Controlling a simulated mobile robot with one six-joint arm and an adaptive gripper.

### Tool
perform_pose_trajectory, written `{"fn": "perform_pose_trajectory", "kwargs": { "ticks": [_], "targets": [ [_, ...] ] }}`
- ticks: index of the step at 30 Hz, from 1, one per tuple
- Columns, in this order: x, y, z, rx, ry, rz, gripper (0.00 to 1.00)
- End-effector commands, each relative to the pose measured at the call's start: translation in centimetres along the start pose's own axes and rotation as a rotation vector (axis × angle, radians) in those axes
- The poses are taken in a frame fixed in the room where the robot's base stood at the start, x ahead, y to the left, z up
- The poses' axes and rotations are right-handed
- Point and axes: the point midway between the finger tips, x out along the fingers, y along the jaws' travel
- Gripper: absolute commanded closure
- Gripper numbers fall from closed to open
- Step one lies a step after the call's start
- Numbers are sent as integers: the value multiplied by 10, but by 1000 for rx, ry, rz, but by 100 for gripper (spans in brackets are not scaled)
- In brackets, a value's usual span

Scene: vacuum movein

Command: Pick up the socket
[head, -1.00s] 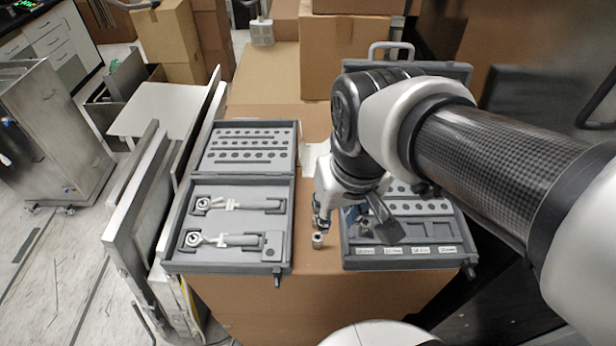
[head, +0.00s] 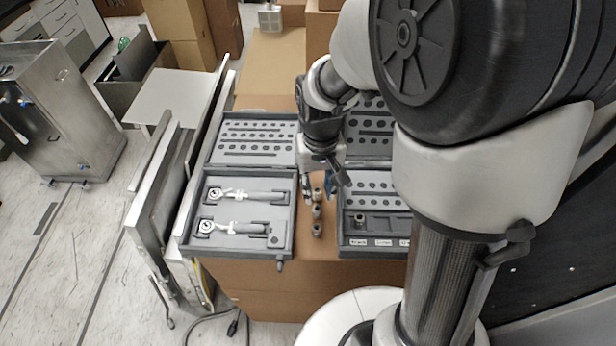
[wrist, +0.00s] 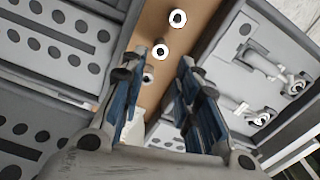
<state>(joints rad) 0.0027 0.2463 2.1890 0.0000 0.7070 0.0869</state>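Three small metal sockets stand in a row on the cardboard between two grey cases: a near one (head: 316,230), a middle one (head: 316,211) and a far one (head: 317,194). In the wrist view they show as bright rings, one at the top (wrist: 178,18), one below it (wrist: 160,50), and a dimmer one (wrist: 148,77) between my fingers. My gripper (head: 319,186) points down over the far end of the row. In the wrist view my gripper (wrist: 160,64) is open, with blue-sided fingers apart. Whether it touches the far socket cannot be told.
The left open case (head: 238,248) holds two white-and-grey tools. The right open case (head: 372,232) has rows of holes and another socket (head: 359,219) in its front tray. Case walls border the narrow cardboard strip on both sides. Panels lean at the left.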

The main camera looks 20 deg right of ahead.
Motion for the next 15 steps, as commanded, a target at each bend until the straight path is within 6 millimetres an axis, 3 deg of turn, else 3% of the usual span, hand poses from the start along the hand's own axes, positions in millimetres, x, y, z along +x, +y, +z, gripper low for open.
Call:
{"fn": "perform_pose_trajectory", "kwargs": {
  "ticks": [3, 11, 15],
  "targets": [
    [23, 0, 1, 0, -3, 0, 71],
    [40, 0, 0, 0, -1, 0, 71],
    [63, 0, 1, 0, -3, 0, 71]
  ]
}}
